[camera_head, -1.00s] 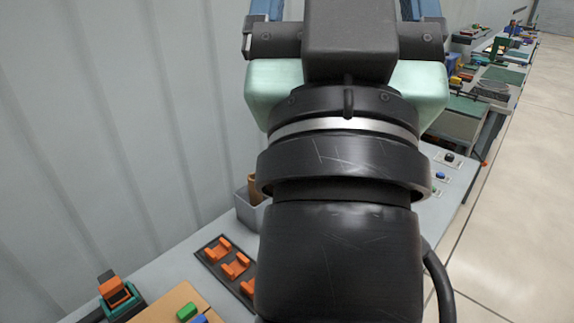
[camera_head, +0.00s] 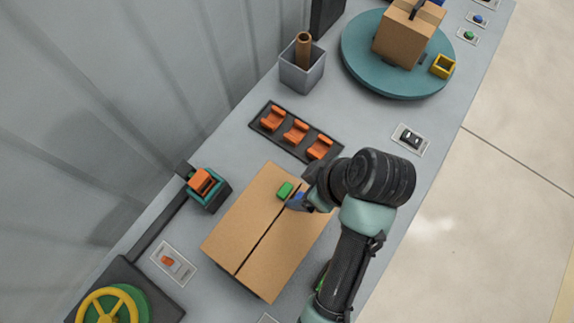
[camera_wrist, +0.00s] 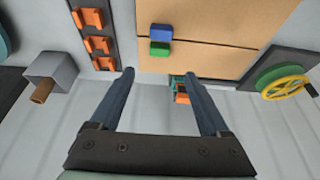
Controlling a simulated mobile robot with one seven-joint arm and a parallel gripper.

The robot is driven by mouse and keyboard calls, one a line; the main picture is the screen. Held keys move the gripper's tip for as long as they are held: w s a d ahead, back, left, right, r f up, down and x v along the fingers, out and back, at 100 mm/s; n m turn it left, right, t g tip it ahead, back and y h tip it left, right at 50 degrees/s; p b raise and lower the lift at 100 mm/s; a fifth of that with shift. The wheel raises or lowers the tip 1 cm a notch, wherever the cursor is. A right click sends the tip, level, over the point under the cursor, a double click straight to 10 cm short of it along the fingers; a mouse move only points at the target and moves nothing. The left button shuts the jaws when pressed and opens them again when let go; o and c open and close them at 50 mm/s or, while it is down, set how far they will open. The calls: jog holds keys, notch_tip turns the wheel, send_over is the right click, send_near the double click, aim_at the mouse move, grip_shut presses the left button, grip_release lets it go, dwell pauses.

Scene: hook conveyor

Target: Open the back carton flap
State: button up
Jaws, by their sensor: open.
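The carton lies below my gripper with both top flaps closed flat, a dark seam between them. The back flap (camera_head: 246,208), on the wall side, bears a green tab (camera_head: 285,190). The front flap (camera_head: 281,250) bears a blue tab, partly hidden by my arm in the head view. In the wrist view, the green tab (camera_wrist: 160,48) and blue tab (camera_wrist: 161,31) sit side by side at the seam. My gripper (camera_wrist: 160,75) is open and empty, its fingertips apart from the green tab in that view. In the head view its fingers are mostly hidden.
A dark tray (camera_head: 270,133) with orange pieces lies beside the carton. A teal-and-orange device (camera_head: 206,189) stands near the carton's back edge, along the wall. A grey bin (camera_head: 298,77) and a turntable (camera_head: 361,65) with a box stand farther up the bench.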

aim_at(285, 190)
jog(key=p+x, duration=0.2)
jog(key=x, duration=0.8)
jog(key=shift+w+a+f, duration=0.15)
jog(key=shift+f, duration=0.15)
jog(key=shift+c, duration=0.2)
grip_shut()
dwell(0.8)
